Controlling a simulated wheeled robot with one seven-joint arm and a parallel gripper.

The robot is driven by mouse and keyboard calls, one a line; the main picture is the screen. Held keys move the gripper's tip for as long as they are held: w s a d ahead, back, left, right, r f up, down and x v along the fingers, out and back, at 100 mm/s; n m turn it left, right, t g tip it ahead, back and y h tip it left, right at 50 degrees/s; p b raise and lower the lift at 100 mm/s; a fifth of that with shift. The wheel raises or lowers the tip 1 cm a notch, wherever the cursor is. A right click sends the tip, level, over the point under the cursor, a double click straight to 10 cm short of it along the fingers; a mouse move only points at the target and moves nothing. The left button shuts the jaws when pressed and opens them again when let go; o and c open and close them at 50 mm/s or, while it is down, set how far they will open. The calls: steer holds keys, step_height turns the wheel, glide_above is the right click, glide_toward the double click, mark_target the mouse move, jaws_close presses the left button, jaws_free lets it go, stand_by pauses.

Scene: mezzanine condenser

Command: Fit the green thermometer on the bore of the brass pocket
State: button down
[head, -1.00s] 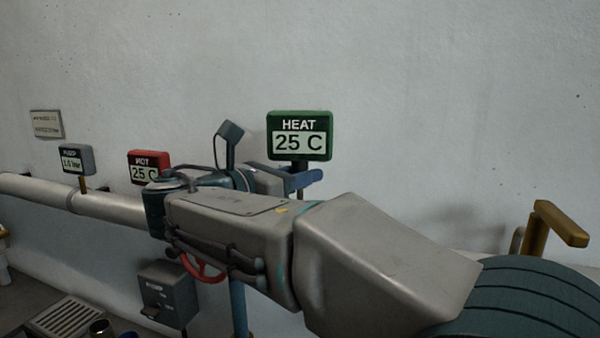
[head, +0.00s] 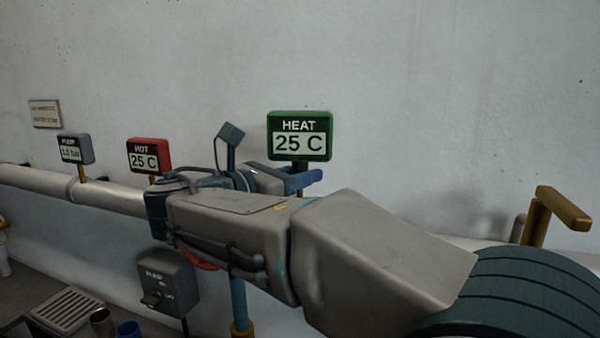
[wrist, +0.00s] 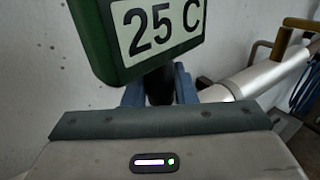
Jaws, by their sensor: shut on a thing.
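The green thermometer (head: 300,136), a boxy head reading HEAT 25 C, stands upright in front of the wall in the head view. My gripper (head: 305,180) is shut on its dark stem just below the head. In the wrist view the thermometer (wrist: 150,35) fills the top, and the blue fingers of my gripper (wrist: 158,88) sit on either side of the black stem. The stem's lower end is hidden. I cannot make out an empty brass pocket; my arm covers much of the pipe below the thermometer.
A pale pipe (head: 110,197) runs along the wall, carrying a grey PUMP gauge (head: 76,148) and a red HOT thermometer (head: 149,155) on brass stems. A switch box (head: 168,283) hangs below. A brass lever handle (head: 555,208) stands at right. The wall above is clear.

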steer(key=shift+f+b, duration=0.45)
steer(key=shift+f, duration=0.55)
steer(key=c, duration=1.1)
jaws_free()
steer(key=b+v, duration=0.2)
steer(key=v, duration=1.1)
steer(key=shift+s+a, duration=0.25)
steer(key=shift+a, duration=0.05)
